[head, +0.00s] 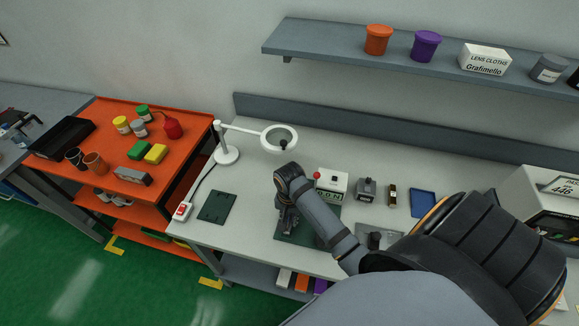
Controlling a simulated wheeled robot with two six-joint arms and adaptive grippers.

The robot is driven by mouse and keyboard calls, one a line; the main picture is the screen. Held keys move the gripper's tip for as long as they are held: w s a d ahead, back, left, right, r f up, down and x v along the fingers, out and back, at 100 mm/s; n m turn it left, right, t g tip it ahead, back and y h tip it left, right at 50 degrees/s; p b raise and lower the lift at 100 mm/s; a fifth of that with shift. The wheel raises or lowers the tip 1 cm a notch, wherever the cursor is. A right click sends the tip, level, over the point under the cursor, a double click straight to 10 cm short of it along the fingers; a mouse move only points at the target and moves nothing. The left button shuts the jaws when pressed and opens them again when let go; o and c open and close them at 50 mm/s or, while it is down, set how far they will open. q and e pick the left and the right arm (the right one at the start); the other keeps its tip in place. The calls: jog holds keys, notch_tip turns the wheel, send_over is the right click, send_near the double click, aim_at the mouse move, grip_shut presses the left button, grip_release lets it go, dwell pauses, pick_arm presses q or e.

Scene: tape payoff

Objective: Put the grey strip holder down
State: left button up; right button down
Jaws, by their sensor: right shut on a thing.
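My right gripper (287,220) reaches down over the dark green mat (322,211) on the grey workbench. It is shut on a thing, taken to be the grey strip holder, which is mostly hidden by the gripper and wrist. I cannot tell whether the holder touches the mat. My left gripper is not in view.
A white box with a red knob (331,184) stands close to the right of my wrist. A grey block device (367,189), a small dark bottle (392,195) and a blue tray (423,203) stand further right. A dark green plate (217,207) and magnifier lamp (227,154) are left.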

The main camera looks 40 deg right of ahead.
jog(key=shift+f, duration=0.2)
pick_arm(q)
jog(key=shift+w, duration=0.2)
pick_arm(e)
jog(key=shift+s, duration=0.1)
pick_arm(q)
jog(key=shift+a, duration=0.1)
pick_arm(e)
jog(key=c, duration=1.2)
grip_release()
jog(key=shift+f, duration=0.1)
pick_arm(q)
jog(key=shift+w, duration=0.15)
